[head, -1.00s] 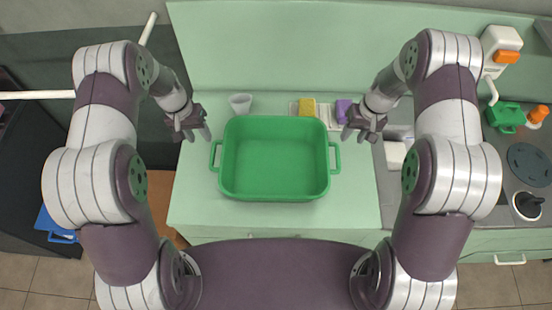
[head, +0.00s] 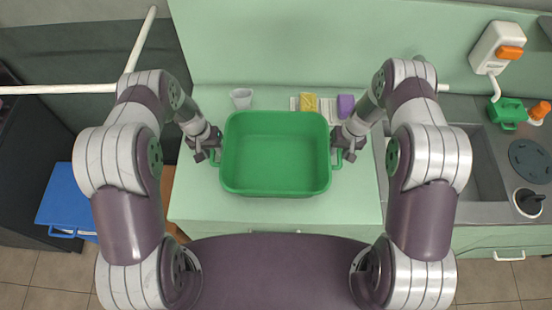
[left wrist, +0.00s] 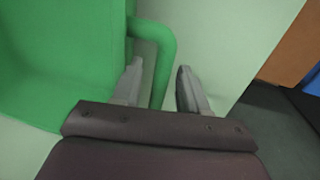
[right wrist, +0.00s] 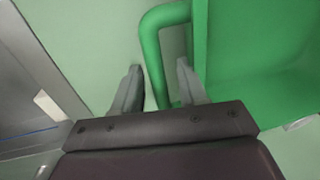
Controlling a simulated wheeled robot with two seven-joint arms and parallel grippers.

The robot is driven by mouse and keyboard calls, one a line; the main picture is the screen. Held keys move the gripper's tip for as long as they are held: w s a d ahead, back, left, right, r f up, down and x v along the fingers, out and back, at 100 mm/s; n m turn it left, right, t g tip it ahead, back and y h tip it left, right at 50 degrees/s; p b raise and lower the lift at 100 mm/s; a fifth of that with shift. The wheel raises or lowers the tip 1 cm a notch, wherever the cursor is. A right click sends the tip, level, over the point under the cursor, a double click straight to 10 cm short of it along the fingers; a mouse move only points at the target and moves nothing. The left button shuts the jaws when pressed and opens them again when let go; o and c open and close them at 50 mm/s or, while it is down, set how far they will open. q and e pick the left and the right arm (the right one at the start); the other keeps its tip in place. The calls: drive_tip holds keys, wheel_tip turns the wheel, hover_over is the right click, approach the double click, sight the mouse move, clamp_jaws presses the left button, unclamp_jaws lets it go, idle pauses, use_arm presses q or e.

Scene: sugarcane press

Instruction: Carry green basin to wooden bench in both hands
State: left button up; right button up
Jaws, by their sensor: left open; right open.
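The green basin (head: 276,155) sits empty on the light green counter (head: 270,215), with a looped handle on each short side. My left gripper (head: 213,152) is at its left handle. In the left wrist view that handle (left wrist: 167,50) passes between the two open fingers (left wrist: 158,88), with no clear grip on it. My right gripper (head: 346,150) is at the right handle. In the right wrist view that handle (right wrist: 150,45) lies between the open fingers (right wrist: 160,85). I cannot make out a wooden bench for certain; a brown surface shows at the edge of the left wrist view (left wrist: 285,50).
A white cup (head: 241,97), a yellow sponge (head: 308,102) and a purple item (head: 346,105) stand behind the basin. A sink (head: 486,170) is to the right. A blue container (head: 68,205) is on the floor at left. Counter in front of the basin is clear.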

use_arm(q)
drive_tip(key=shift+s+r, duration=0.1)
drive_tip(key=shift+s, duration=0.05)
drive_tip(key=shift+c, duration=0.2)
use_arm(e)
drive_tip(key=shift+s, duration=0.15)
drive_tip(key=shift+c, duration=0.2)
use_arm(q)
clamp_jaws()
use_arm(e)
clamp_jaws()
drive_tip(key=shift+r, duration=0.1)
